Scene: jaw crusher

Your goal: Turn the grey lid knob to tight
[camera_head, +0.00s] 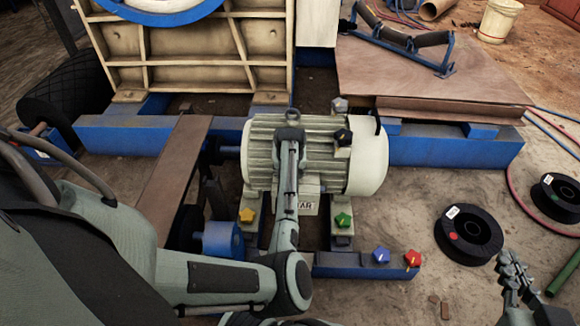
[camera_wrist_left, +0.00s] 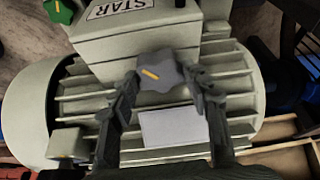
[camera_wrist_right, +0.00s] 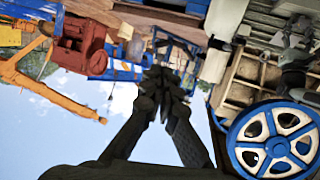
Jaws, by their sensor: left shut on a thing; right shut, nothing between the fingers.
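The grey lid knob (camera_wrist_left: 160,73) is a lobed knob with an orange pointer mark, on the terminal box of the pale electric motor (camera_head: 372,165). In the left wrist view its mark runs nearly level, sloping slightly down to the right. My left gripper (camera_wrist_left: 161,78) is shut on the knob, one finger on each side of it. In the head view my left arm hides the knob. My right gripper (camera_head: 512,268) is shut and empty at the lower right, well away from the motor. In the right wrist view its fingers (camera_wrist_right: 161,78) meet.
A yellow knob (camera_head: 246,215) and a green knob (camera_head: 343,219) are at the motor's foot. A blue knob (camera_head: 381,255) and a red knob (camera_head: 412,258) are on the front beam. A black knob (camera_head: 343,137) is on the motor. Cable spools (camera_head: 470,234) lie on the right.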

